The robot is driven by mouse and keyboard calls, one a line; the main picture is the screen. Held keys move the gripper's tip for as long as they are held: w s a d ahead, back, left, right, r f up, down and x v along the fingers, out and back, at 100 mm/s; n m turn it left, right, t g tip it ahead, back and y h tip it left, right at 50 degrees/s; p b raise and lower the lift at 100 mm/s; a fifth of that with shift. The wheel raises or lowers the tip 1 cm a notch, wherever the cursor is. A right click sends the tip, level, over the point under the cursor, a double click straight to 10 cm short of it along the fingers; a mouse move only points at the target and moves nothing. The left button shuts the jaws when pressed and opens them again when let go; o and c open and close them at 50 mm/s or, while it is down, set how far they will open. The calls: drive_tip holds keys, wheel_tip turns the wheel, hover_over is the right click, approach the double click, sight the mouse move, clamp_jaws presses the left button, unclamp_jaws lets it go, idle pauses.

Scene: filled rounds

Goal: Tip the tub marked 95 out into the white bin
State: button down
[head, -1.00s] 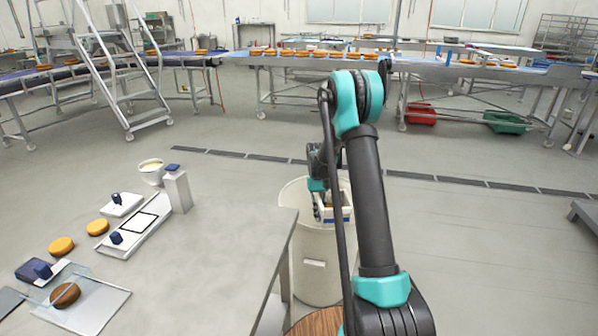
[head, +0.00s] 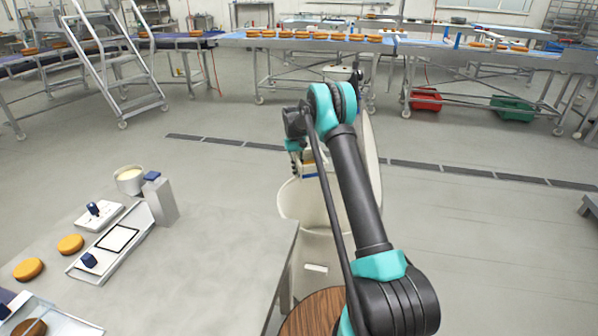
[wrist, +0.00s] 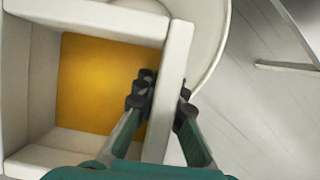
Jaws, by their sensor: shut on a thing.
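My gripper (wrist: 163,100) is shut on one side wall of a white square tub (wrist: 174,85), with one finger inside the wall and one outside. A flat orange-yellow surface (wrist: 95,85) shows inside the tub. In the head view my gripper (head: 297,152) and the tub (head: 309,167) are over the mouth of the white bin (head: 291,203), partly hidden by my arm. The bin's curved rim (wrist: 214,45) shows beside the tub in the wrist view. No number on the tub can be read.
A grey table (head: 215,265) at left holds a small bucket (head: 130,180), a pale block (head: 160,200), trays and orange rounds. A cream upright piece (head: 371,150), perhaps the bin's raised lid, stands behind my arm. Conveyors stand far back.

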drive_tip(key=f+t, duration=0.1)
drive_tip(key=w+f+t, duration=0.1)
drive_tip(key=shift+a+t, duration=0.1)
drive_tip(key=shift+t, duration=0.2)
drive_tip(key=f+t, duration=0.1)
drive_tip(key=t, duration=0.1)
drive_tip(key=w+f+t+y, duration=0.1)
drive_tip(key=shift+a+t, duration=0.1)
drive_tip(key=shift+t, duration=0.3)
drive_tip(key=t, duration=0.3)
drive_tip(key=shift+w+r+y, duration=0.1)
drive_tip(key=shift+r+y, duration=0.25)
drive_tip(key=shift+y, duration=0.05)
drive_tip(key=t, duration=0.3)
drive_tip(key=shift+s+r+y, duration=0.1)
drive_tip(key=shift+s+y, duration=0.1)
drive_tip(key=shift+y, duration=0.1)
drive_tip(key=shift+s+r+t, duration=0.1)
drive_tip(key=shift+r+t, duration=0.1)
drive_tip(key=shift+t, duration=0.6)
